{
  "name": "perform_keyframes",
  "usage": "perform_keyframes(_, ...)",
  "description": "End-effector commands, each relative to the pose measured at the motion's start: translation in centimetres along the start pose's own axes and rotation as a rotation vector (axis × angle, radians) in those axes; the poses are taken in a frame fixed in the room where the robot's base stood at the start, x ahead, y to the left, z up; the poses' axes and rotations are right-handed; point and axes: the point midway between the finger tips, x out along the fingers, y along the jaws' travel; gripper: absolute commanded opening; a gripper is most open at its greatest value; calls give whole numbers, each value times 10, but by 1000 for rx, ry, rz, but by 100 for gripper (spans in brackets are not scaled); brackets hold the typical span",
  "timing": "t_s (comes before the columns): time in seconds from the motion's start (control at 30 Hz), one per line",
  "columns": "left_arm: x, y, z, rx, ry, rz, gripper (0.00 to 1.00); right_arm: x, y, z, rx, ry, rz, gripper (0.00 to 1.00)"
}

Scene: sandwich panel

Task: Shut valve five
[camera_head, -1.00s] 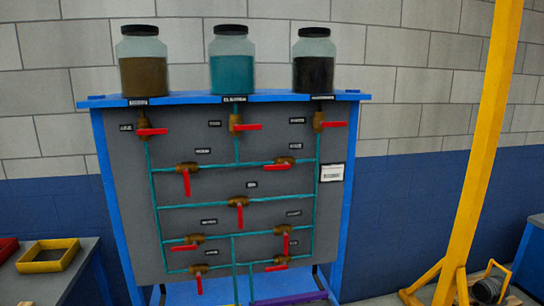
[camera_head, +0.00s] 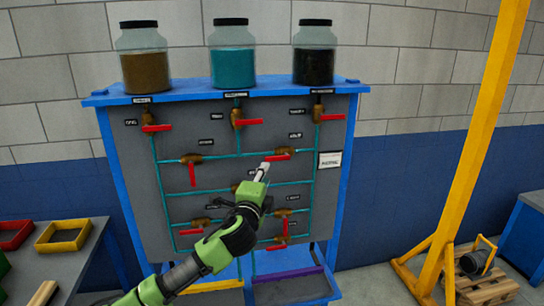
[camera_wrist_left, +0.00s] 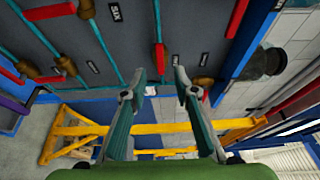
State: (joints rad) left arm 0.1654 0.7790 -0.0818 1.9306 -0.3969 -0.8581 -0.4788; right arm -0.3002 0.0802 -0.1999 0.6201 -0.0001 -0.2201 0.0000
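The valve panel (camera_head: 227,138) is grey with a blue frame, teal pipes, brass valves and red handles. The valve labels are too small to read, so I cannot tell which is valve five. The right valve of the second row (camera_head: 284,151) has its red handle (camera_head: 275,158) pointing left along its horizontal pipe. The left valve of that row (camera_head: 191,159) has its handle hanging down across the pipe. My left gripper (camera_head: 262,170) is just below the right valve's handle; contact cannot be told. In the left wrist view its fingers (camera_wrist_left: 159,84) are apart and empty. My right gripper is not in view.
Three jars (camera_head: 232,54) stand on the panel's top shelf. My left arm hides part of the lower pipes and valves. A yellow post (camera_head: 472,150) stands at the right. A side table (camera_head: 52,262) with red and yellow trays (camera_head: 62,236) is at the left.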

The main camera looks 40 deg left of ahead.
Motion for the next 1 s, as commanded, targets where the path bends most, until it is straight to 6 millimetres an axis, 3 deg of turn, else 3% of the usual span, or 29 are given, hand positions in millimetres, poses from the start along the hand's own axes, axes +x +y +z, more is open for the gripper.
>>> perform_keyframes(0.3,57,-3,1,-3,-3,1,28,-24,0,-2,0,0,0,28)
perform_keyframes(0.6,102,-2,0,-4,-2,1,28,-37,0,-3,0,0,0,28)
perform_keyframes(1.0,121,0,0,-2,1,1,28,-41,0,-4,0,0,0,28)
